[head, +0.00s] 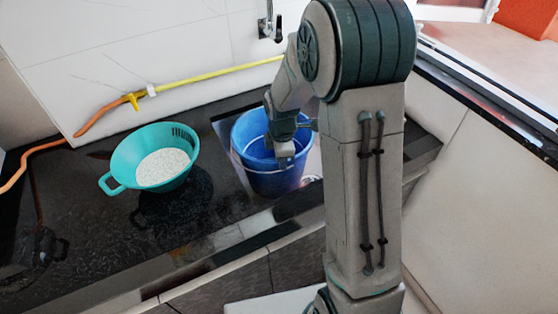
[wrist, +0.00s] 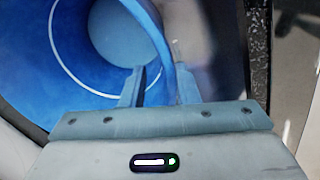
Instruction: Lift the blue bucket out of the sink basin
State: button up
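The blue bucket (head: 252,168) stands in the sink basin (head: 222,128), its rim above the counter. My gripper (head: 285,158) points down at the bucket's right side, and my forearm covers part of the rim. In the wrist view, my gripper (wrist: 160,88) is open, with one finger over the bucket's inside and the other on the outer side. The bucket's rim (wrist: 163,45) runs down between the fingers, nearer the right one. A gap shows beside the left finger. The round bucket bottom (wrist: 122,32) looks empty.
A teal colander (head: 124,160) holding white grains stands on the dark counter (head: 95,235), left of the bucket. A yellow and orange hose (head: 190,80) runs along the wall behind. A tap (head: 268,25) is on the wall above the basin.

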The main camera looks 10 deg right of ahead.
jog(key=f, duration=0.2)
jog(key=a+f, duration=0.1)
jog(key=shift+f, duration=0.4)
jog(key=shift+d+f, duration=0.15)
jog(key=shift+f, duration=0.2)
jog(key=shift+w, duration=0.15)
jog(key=shift+d, duration=0.2)
grip_shut()
jog(key=shift+a, duration=0.15)
dwell(0.3)
